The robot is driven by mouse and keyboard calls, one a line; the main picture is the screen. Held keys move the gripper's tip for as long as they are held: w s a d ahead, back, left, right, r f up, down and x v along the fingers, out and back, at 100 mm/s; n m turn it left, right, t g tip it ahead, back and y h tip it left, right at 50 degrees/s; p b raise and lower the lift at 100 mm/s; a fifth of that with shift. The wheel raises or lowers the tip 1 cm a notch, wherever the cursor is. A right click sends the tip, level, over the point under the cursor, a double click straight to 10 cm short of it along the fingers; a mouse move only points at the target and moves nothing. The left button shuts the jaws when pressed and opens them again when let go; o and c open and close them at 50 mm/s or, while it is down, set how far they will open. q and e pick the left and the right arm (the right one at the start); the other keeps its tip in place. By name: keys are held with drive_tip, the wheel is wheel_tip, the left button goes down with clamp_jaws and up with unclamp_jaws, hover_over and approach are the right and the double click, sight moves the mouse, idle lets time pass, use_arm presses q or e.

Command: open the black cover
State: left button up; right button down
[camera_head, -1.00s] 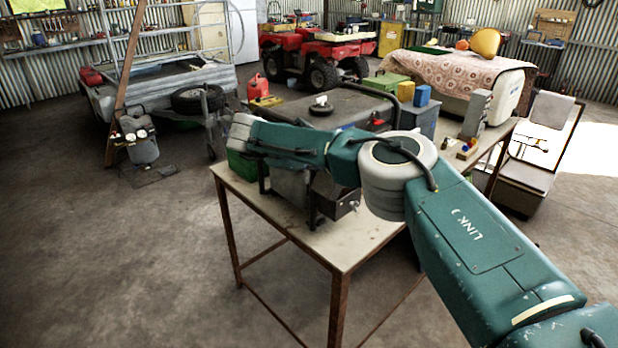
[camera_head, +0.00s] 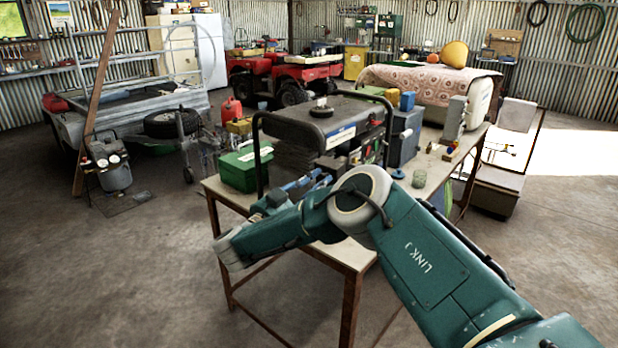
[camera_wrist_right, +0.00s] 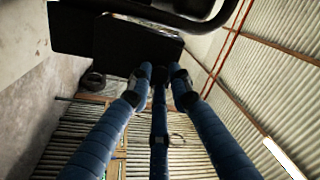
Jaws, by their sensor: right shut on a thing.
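The generator (camera_head: 350,138) stands on the table in a black tube frame. My right gripper (camera_head: 318,176) has blue fingers and is at the generator's near lower left side, partly hidden behind my arm. In the right wrist view, a flat dark panel that looks like the black cover (camera_wrist_right: 120,40) fills the upper left. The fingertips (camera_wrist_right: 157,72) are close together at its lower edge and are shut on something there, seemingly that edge. The exact contact is dark. I cannot make out the cover clearly in the head view. My left gripper is not in view.
The table (camera_head: 352,256) has a green box (camera_head: 245,168) left of the generator and a grey box (camera_head: 404,136) to its right. A small glass jar (camera_head: 419,178) stands near the right. A trailer (camera_head: 150,110) is at the left. Bare floor lies in front.

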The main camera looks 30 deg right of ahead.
drive_tip(key=shift+a, duration=0.15)
idle(0.4)
drive_tip(key=c, duration=1.6)
unclamp_jaws()
drive_tip(key=shift+f, duration=0.1)
drive_tip(key=v, duration=0.7)
drive_tip(key=shift+s+a+f, duration=0.1)
drive_tip(key=shift+a+f, duration=0.1)
drive_tip(key=shift+a, duration=0.05)
drive_tip(key=shift+f, duration=0.1)
